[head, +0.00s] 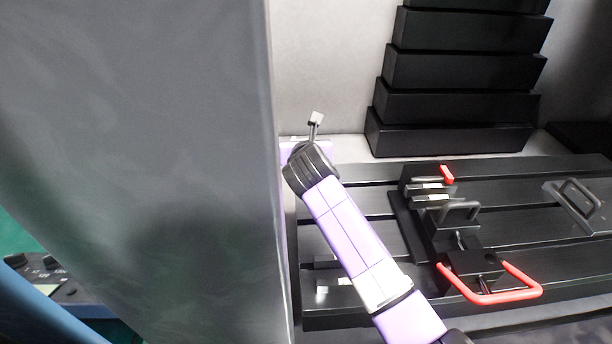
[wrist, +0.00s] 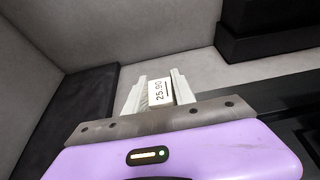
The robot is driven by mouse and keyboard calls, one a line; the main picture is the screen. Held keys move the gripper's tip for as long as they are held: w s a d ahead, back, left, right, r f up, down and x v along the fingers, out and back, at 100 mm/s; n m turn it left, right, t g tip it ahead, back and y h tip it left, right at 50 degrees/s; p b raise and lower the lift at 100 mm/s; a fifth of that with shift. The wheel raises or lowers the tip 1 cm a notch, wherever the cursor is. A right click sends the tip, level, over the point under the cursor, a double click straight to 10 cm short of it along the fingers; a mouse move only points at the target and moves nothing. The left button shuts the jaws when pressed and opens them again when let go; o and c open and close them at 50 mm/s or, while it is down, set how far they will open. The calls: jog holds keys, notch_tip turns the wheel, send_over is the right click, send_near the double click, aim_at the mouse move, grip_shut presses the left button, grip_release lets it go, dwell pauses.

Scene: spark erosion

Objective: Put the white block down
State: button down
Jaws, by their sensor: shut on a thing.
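The white block (wrist: 159,90) shows in the wrist view, marked "25.90". It sits between the two pale ribbed fingers of my gripper (wrist: 160,84), which are shut on it. A light grey surface lies behind the block. I cannot tell whether the block touches it or is held above it. In the head view the purple hand of my gripper (head: 321,149) shows partly behind my wrist joint, close to the edge of a large grey panel.
A black slotted table (head: 350,237) carries a dark clamp fixture (head: 473,263) with a red handle (head: 505,298). A grey handle (head: 577,199) lies farther right. A stepped black stack (head: 450,139) stands at the back. The large grey panel (head: 150,130) blocks the left side.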

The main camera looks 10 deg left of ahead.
notch_tip(320, 180, down, 11)
jog(key=shift+r+b, duration=0.2)
jog(key=shift+b, duration=0.2)
jog(key=c, duration=1.1)
grip_release()
jog(key=shift+o, duration=0.2)
jog(key=shift+s+d, duration=0.1)
jog(key=shift+s, duration=0.05)
jog(key=p+v, duration=0.2)
jog(key=v, duration=0.9)
jog(key=shift+s+r, duration=0.2)
jog(key=shift+s, duration=0.15)
